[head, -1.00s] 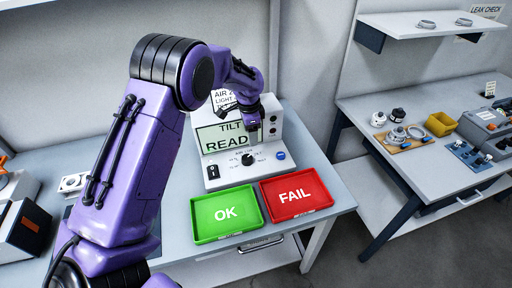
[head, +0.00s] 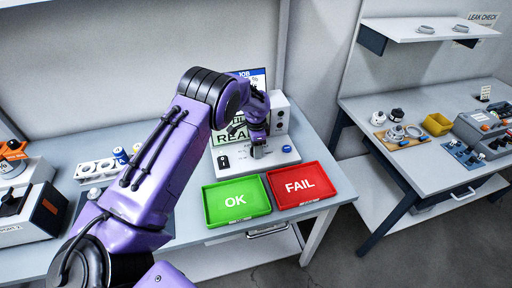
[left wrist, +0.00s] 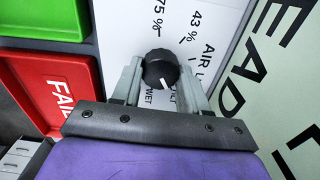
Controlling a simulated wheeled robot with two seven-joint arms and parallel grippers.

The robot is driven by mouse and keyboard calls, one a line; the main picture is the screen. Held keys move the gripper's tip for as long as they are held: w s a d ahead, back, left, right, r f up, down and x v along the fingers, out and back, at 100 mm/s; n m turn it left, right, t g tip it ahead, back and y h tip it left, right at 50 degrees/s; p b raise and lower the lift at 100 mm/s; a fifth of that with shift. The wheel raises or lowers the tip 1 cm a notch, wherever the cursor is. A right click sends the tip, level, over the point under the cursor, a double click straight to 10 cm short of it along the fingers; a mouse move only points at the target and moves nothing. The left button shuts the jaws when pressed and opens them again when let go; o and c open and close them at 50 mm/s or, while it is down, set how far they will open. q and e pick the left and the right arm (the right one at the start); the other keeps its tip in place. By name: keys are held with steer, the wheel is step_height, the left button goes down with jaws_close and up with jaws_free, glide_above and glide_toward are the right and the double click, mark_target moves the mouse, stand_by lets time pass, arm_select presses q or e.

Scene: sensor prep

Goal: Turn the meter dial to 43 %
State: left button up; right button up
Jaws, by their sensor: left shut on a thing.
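The meter (head: 285,157) stands at the back of the bench, with its white front panel partly hidden by my left arm. Its black dial (left wrist: 160,66) shows in the left wrist view, with a white pointer mark on the side nearest my gripper. The "43 %" and "75 %" labels are printed beyond the dial, on the far side from that mark. "WET" is printed near the mark. My left gripper (head: 258,152) is down at the panel, its two fingers on either side of the dial and shut on it. My right gripper is not in view.
A green OK tray (head: 210,213) and a red FAIL tray (head: 333,192) lie in front of the meter. A white rack (head: 82,176) stands to the left. A second bench (head: 405,170) with parts and a yellow bin (head: 437,124) is at the right.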

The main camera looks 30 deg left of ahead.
arm_select(q)
steer(key=shift+a+r, duration=0.1)
steer(key=shift+r, duration=0.05)
steer(key=shift+w+n, duration=0.1)
steer(key=shift+n, duration=0.3)
steer(key=shift+r+n+p, duration=0.1)
steer(key=shift+n+p, duration=0.2)
steer(key=shift+n, duration=0.3)
steer(key=n, duration=0.3)
steer(key=shift+a+p, duration=0.1)
steer(key=shift+p, duration=0.25)
steer(key=n+p, duration=0.1)
steer(key=n, duration=0.5)
steer(key=shift+n, duration=0.4)
steer(key=n, duration=1.1)
steer(key=shift+n+p, duration=0.4)
